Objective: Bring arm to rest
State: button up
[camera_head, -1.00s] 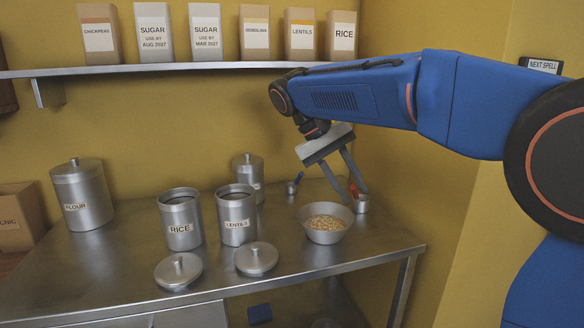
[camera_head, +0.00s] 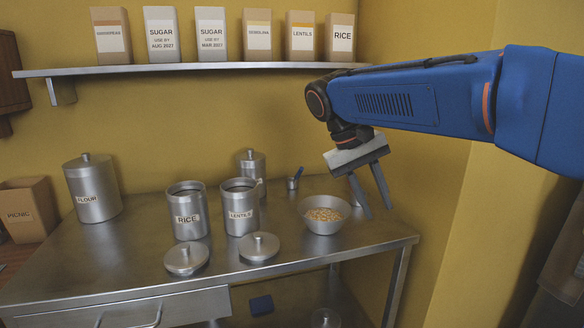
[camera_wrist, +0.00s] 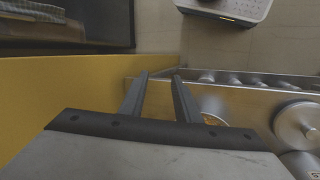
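My gripper (camera_head: 378,211) hangs from my blue arm above the right end of the steel counter, just right of the steel bowl (camera_head: 324,227). Its two fingers are apart with nothing between them. In the wrist view the gripper (camera_wrist: 160,74) also shows two spread, empty fingers. The bowl holds yellowish grains. The open RICE canister (camera_head: 187,212) and open LENTILS canister (camera_head: 240,208) stand upright left of it. Their two lids (camera_head: 186,258) lie in front of them on the counter.
A closed FLOUR canister (camera_head: 93,190) stands at the left, another lidded canister (camera_head: 252,165) at the back. A small cup with a blue handle (camera_head: 293,182) is near the wall. A shelf (camera_head: 190,68) carries several labelled bags. The right wall is close to my arm.

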jog(key=s+d+f+t+y, duration=0.1)
jog(key=s+d+f+t, duration=0.1)
jog(key=s+f, duration=0.4)
jog(key=s+d+f+t+y, duration=0.2)
jog(key=s+d+f, duration=0.3)
jog(key=s, duration=0.3)
jog(key=s+d+f+m+t+y, duration=0.1)
jog(key=s+d+f+y, duration=0.1)
jog(key=s+f, duration=0.5)
jog(key=shift+d+t, duration=0.4)
jog(key=shift+d, duration=0.35)
